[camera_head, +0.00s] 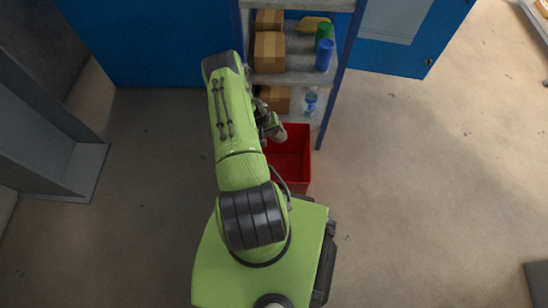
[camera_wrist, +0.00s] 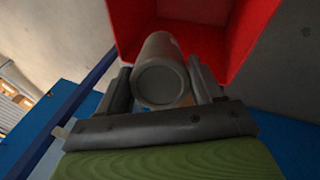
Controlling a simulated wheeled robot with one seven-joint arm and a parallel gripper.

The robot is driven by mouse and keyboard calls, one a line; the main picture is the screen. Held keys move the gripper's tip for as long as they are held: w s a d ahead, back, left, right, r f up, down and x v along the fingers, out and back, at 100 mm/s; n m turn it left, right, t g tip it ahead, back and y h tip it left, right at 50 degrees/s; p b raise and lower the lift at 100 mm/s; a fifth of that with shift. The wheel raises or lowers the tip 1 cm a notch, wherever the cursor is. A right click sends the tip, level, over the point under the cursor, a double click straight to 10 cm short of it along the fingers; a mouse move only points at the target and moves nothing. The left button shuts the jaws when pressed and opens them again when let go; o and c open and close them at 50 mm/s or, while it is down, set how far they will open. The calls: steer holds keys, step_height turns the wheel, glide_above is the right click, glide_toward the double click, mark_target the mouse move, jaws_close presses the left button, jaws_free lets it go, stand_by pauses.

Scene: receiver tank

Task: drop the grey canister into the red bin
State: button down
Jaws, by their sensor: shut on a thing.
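The grey canister (camera_wrist: 160,75) is between the two fingers of my gripper (camera_wrist: 162,88) in the wrist view, its round end facing the camera. My gripper is shut on it. In the head view my gripper (camera_head: 272,127) is at the left rim of the red bin, partly hidden by my arm; the canister is hard to make out there. The red bin (camera_head: 291,165) stands on the floor in front of the shelf, and its visible inside looks empty. In the wrist view the red bin (camera_wrist: 255,25) shows behind the canister.
A blue-framed shelf (camera_head: 325,78) behind the bin holds cardboard boxes (camera_head: 269,52), a green can (camera_head: 323,33), a blue can (camera_head: 324,56) and a clear bottle (camera_head: 311,100). A grey metal structure (camera_head: 50,120) stands at left.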

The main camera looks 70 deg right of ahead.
step_height(320, 180, down, 6)
steer(key=b, duration=0.4)
steer(key=shift+r, duration=0.1)
steer(key=shift+c, duration=0.5)
jaws_free()
steer(key=shift+r, duration=0.1)
steer(key=shift+a, duration=0.1)
steer(key=p+v, duration=0.6)
steer(key=v, duration=0.9)
steer(key=shift+w+a+r, duration=0.15)
steer(key=shift+w+r, duration=0.1)
steer(key=shift+r, duration=0.1)
